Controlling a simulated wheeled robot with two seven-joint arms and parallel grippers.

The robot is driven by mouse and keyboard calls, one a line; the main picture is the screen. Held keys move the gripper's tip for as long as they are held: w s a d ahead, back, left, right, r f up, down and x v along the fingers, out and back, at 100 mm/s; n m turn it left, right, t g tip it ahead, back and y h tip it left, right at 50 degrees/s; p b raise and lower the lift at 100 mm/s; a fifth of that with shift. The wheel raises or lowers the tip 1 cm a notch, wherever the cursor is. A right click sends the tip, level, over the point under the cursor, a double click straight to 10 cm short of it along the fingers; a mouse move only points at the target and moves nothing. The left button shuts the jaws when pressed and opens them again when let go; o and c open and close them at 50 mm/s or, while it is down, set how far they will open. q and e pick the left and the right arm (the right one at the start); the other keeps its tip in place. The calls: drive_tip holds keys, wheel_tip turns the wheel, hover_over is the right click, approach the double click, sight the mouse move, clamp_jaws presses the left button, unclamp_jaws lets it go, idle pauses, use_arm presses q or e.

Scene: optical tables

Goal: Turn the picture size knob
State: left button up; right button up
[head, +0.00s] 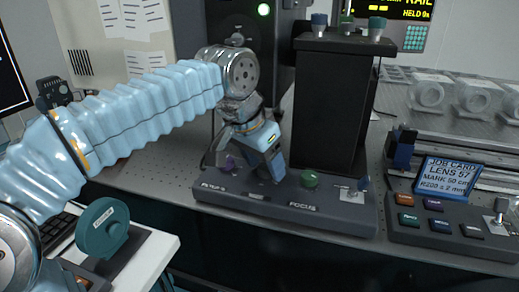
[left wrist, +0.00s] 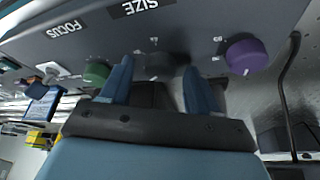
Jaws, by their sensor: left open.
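The control panel (head: 250,205) is a dark grey sloped box at the front of the table. It has a purple knob (head: 228,163) on the left and a green knob (head: 310,180) above the FOCUS label. In the left wrist view a dark grey knob (left wrist: 160,64) stands between these two, by the label SIZE (left wrist: 147,6). My left gripper (head: 270,167) points down at the panel. In the wrist view its open blue fingers lie either side of the dark knob; I cannot tell whether they touch it. The gripper hides that knob in the head view.
A tall black post (head: 335,110) with knobs on top stands behind the panel. A second button panel (head: 440,240) and a blue job card (head: 449,178) are to the right. A teal wheel (head: 102,228) stands at lower left. A small lever (head: 360,187) is on the panel's right.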

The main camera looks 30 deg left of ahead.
use_arm(q)
drive_tip(key=p+v, duration=0.2)
drive_tip(key=v, duration=1.1)
drive_tip(key=shift+s+r, duration=0.15)
drive_tip(key=shift+r, duration=0.1)
